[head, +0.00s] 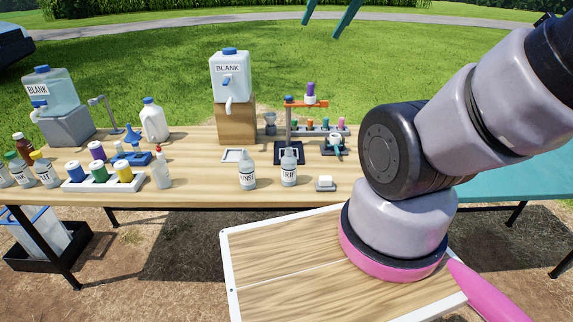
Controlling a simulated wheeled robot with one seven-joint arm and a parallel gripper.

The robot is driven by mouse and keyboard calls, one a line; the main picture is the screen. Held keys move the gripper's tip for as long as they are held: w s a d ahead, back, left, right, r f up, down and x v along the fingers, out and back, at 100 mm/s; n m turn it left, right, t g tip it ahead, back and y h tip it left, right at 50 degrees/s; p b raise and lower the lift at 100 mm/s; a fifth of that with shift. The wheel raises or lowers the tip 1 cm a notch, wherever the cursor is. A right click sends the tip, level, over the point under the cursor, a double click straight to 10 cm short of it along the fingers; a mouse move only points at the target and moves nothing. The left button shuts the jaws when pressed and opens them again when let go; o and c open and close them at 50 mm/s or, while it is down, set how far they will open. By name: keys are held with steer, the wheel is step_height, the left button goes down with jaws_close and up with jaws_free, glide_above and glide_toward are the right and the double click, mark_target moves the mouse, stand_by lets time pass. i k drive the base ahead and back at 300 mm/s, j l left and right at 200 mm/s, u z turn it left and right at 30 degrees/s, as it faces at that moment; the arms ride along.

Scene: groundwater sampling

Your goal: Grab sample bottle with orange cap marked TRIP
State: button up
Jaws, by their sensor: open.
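A clear bottle (289,170) with a label that appears to read TRIP stands upright near the table's front edge, right of centre. Its top looks pale grey; I see no orange cap on it. A similar bottle (247,177), its label seeming to read RINSE, stands to its left, a small gap away. Two teal fingers of my gripper (331,14) show at the top edge, apart from each other with nothing between them. They are well clear of the bottles; the rest of the gripper is out of view.
The wooden table (205,190) also carries a BLANK jug (231,75) on a wooden block, a stand with an orange arm (305,104), and a white block (325,184). Several capped bottles crowd the left. A teal surface (515,181) adjoins at right.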

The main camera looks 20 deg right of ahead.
mark_target(289, 162)
steer(key=i+j+z, duration=0.1)
steer(key=j+z, duration=0.2)
steer(key=j, duration=0.6)
steer(key=j+z, duration=0.3)
steer(key=j, duration=0.6)
